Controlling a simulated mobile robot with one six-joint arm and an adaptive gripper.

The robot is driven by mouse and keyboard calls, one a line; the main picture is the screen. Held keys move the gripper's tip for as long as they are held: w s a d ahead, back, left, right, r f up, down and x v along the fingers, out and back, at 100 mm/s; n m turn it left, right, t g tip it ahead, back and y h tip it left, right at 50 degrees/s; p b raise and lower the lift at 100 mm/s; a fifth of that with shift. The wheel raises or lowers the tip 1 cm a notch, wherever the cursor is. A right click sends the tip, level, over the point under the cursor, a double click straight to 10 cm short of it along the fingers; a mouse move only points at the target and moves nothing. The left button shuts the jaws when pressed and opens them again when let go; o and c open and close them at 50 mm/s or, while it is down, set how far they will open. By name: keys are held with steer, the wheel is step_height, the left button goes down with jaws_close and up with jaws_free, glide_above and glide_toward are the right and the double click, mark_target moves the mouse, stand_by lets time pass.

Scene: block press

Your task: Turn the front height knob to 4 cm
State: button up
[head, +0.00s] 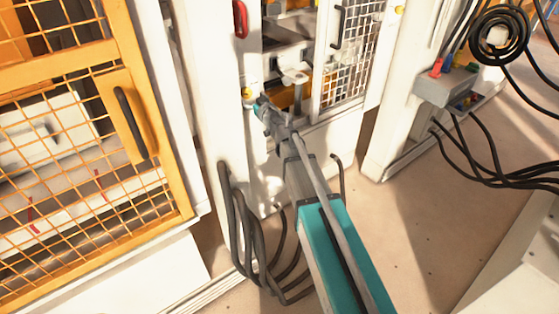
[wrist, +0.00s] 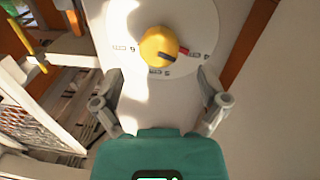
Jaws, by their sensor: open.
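The front height knob is a yellow round knob (wrist: 158,46) on a pale round dial plate (wrist: 195,72) in the wrist view. A dark mark on the knob's lower right side points toward the lower right. A short red mark sits just right of it. In the head view the knob (head: 247,92) shows just left of my gripper (head: 261,103).
A white machine post (head: 218,130) carries the knob, with a red handle (head: 240,18) above. A mesh door (head: 347,55) stands right of it. Black cables (head: 240,225) hang below. A yellow mesh gate (head: 90,110) is at the left. The floor at right is partly clear.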

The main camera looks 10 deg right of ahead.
steer(key=v, duration=0.9)
steer(key=shift+d+r+m+t+h+p, duration=0.8)
steer(key=shift+d+r+m+h+p, duration=0.25)
steer(key=shift+d+m+h, duration=2.6)
steer(key=shift+s+d+f+m+g+h+p, duration=1.3)
steer(key=shift+s+d+f+m+g, duration=0.45)
steer(key=shift+d+f+m+g, duration=1.05)
steer(key=s+a+f+g+y+p, duration=0.3)
steer(key=s+a+g+y, duration=0.4)
steer(key=s+a, duration=0.3)
steer(key=shift+s+a+f+g, duration=0.2)
steer(key=shift+s+f+g, duration=0.25)
steer(key=shift+s, duration=0.7)
